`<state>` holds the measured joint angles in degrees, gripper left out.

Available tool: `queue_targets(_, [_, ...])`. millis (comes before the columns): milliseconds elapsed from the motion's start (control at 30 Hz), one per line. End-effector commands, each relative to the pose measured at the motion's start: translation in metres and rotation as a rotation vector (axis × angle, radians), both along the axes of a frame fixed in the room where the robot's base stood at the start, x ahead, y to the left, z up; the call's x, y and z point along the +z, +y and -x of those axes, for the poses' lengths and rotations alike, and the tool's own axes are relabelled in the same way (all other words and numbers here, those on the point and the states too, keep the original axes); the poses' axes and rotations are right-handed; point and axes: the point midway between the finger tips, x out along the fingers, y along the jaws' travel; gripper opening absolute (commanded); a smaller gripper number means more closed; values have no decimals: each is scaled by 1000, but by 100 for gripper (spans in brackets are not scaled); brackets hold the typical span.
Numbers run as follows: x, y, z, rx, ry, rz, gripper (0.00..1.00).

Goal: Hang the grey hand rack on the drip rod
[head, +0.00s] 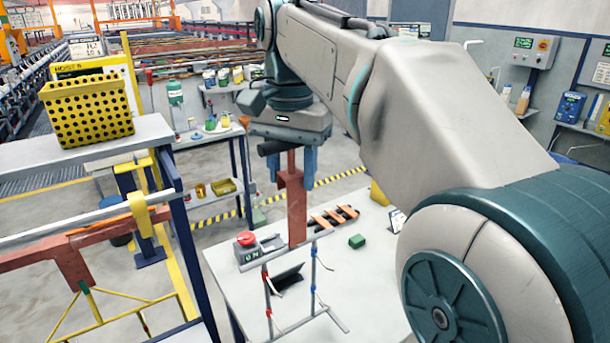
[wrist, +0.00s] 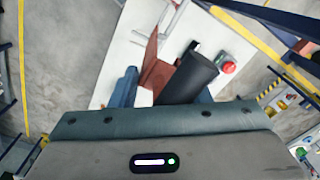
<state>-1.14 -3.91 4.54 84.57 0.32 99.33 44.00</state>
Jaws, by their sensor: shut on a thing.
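My gripper (head: 291,172) is shut on the red-brown upper bar of the grey hand rack (head: 297,215), its blue fingers on either side. The rack hangs upright below, with a thin grey frame and red and blue clips on its uprights. It shows in front of the white table; I cannot tell whether its foot touches the tabletop. In the wrist view the red-brown bar (wrist: 155,75) lies between the blue fingers (wrist: 160,92). A pale rod (head: 85,216), seemingly the drip rod, runs along the left, apart from the held rack.
Another rack with a red-brown hook (head: 70,258) and yellow frame hangs at the left. A yellow perforated basket (head: 90,110) stands on a grey shelf (head: 95,143). The white table (head: 365,285) bears a red button (head: 246,238), a green block (head: 357,241) and an orange-slatted piece (head: 335,216).

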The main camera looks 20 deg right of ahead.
Motion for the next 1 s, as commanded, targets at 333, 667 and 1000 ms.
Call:
queue_targets(333, [33, 46, 29, 4, -3, -1, 0])
queue_targets(667, [43, 61, 38, 1, -1, 0, 0])
queue_targets(1000, [44, 61, 38, 1, -1, 0, 0])
